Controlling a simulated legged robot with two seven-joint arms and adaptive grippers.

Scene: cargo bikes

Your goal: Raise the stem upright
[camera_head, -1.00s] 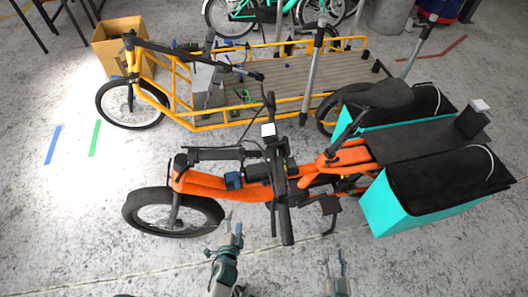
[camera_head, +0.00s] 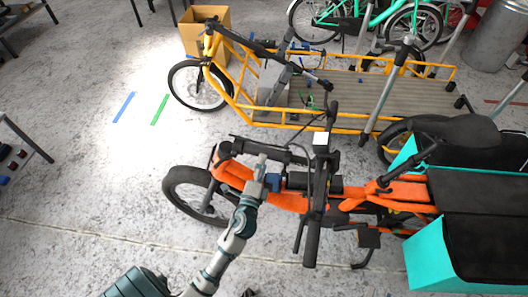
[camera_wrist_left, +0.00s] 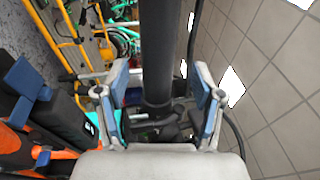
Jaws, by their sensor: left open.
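The orange cargo bike (camera_head: 280,200) stands in the middle of the head view. Its black stem (camera_head: 285,155) lies folded low, running back from the front end to the handlebar (camera_head: 313,225), which lies across the frame. My left gripper (camera_head: 263,163) reaches the stem from the near side, beside a blue part (camera_head: 273,182). In the left wrist view the dark tube of the stem (camera_wrist_left: 170,50) runs between the spread fingers of my left gripper (camera_wrist_left: 160,85). The fingers are open around it, with gaps visible beside the tube. My right gripper is out of view.
A yellow cargo bike (camera_head: 345,92) stands just behind. Turquoise panniers (camera_head: 428,258) hang at the orange bike's rear right. A cardboard box (camera_head: 190,35) stands at the back left. The floor in front and at left is mostly clear.

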